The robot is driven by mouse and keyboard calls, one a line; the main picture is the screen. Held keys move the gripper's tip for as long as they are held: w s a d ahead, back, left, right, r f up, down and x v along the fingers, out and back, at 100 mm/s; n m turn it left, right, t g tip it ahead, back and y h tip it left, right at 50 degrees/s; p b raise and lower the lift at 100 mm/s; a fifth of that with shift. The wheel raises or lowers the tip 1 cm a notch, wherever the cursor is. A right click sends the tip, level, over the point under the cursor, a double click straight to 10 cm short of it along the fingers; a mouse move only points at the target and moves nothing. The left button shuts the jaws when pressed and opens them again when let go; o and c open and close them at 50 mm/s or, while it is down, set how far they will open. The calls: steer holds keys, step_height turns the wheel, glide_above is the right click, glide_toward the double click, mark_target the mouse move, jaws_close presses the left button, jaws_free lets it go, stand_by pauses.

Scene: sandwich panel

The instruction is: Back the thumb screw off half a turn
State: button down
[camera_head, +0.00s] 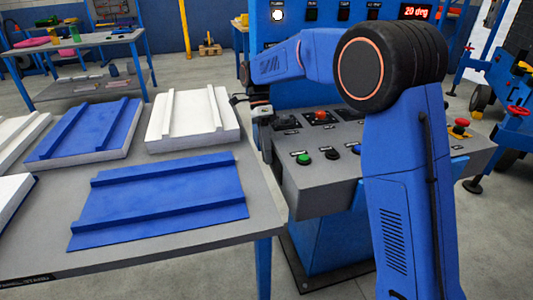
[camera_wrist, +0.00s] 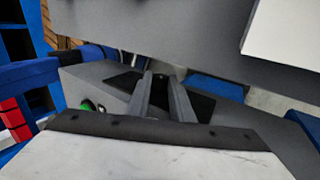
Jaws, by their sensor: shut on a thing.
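My gripper (camera_wrist: 161,78) shows in the wrist view as two grey fingers reaching away from me over a dark patch on the grey console. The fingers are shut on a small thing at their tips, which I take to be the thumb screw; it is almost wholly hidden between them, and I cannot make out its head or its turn. In the head view my blue arm reaches across the grey control console (camera_head: 330,180), and my wrist is at its left rear corner. The gripper's fingers and the screw cannot be made out there.
The console carries a green button (camera_head: 304,158), a red control (camera_head: 320,116) and a red mushroom button (camera_head: 460,123). A display (camera_head: 416,12) reads "20 deg". A table (camera_head: 175,258) with blue and white ribbed panels stands close on the left. A grey overhang (camera_wrist: 160,35) is near the fingers.

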steer(key=c, duration=1.6)
jaws_free()
steer(key=shift+v, duration=3.75)
